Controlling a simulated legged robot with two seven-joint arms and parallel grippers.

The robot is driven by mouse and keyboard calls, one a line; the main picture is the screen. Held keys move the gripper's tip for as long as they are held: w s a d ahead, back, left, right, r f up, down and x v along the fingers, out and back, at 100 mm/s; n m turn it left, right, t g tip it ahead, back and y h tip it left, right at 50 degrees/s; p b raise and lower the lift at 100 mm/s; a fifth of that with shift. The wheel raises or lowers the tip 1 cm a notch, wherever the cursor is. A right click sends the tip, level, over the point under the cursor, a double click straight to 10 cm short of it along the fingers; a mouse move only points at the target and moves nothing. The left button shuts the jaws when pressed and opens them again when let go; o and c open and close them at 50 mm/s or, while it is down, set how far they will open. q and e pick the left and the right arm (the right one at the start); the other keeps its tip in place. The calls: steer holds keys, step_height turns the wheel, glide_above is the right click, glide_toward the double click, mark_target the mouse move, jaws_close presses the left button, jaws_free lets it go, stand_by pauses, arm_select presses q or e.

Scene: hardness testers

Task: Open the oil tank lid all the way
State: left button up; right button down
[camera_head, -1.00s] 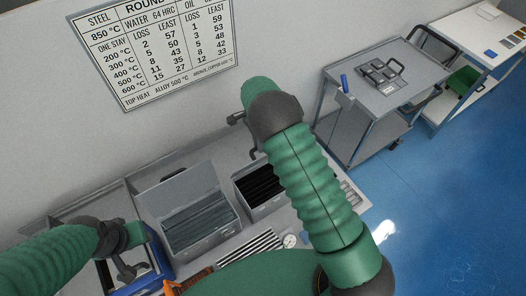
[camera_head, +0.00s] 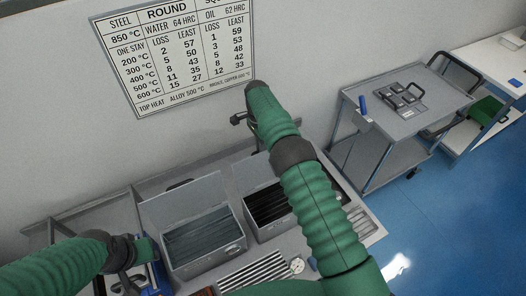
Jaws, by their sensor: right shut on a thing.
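The oil tank (camera_head: 272,228) is the right of two grey metal boxes on the bench, and its dark ribbed inside shows. Its grey lid (camera_head: 250,173) stands raised at the back of the tank, partly hidden by my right arm. My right gripper (camera_head: 248,122) is above the lid's top edge, shut at the lid's handle; the fingertips are small and partly hidden. My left gripper (camera_head: 130,278) is at the lower left, left of the other tank and beside a blue object. Its fingers are not clear.
The other tank (camera_head: 210,258) stands open on the left, its lid (camera_head: 183,203) raised. A slatted grille (camera_head: 255,270) and a round white gauge (camera_head: 297,265) are in front. The wall with a chart (camera_head: 180,55) is close behind. A grey trolley (camera_head: 400,125) stands at the right.

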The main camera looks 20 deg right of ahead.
arm_select(q)
steer(key=shift+s, duration=0.1)
arm_select(e)
steer(key=shift+w+a, duration=0.25)
steer(key=shift+w, duration=0.1)
steer(key=c, duration=1.7)
jaws_free()
steer(key=shift+f, duration=0.15)
steer(key=shift+o, duration=1.2)
steer(key=shift+w+f, duration=0.25)
steer(key=shift+w, duration=0.15)
steer(key=shift+o, duration=0.3)
steer(key=shift+w+f, duration=0.15)
steer(key=shift+w, duration=0.25)
arm_select(q)
steer(key=shift+w+f, duration=0.25)
steer(key=shift+w, duration=0.4)
arm_select(e)
steer(key=shift+s+r, duration=0.25)
steer(key=shift+d+r, duration=0.1)
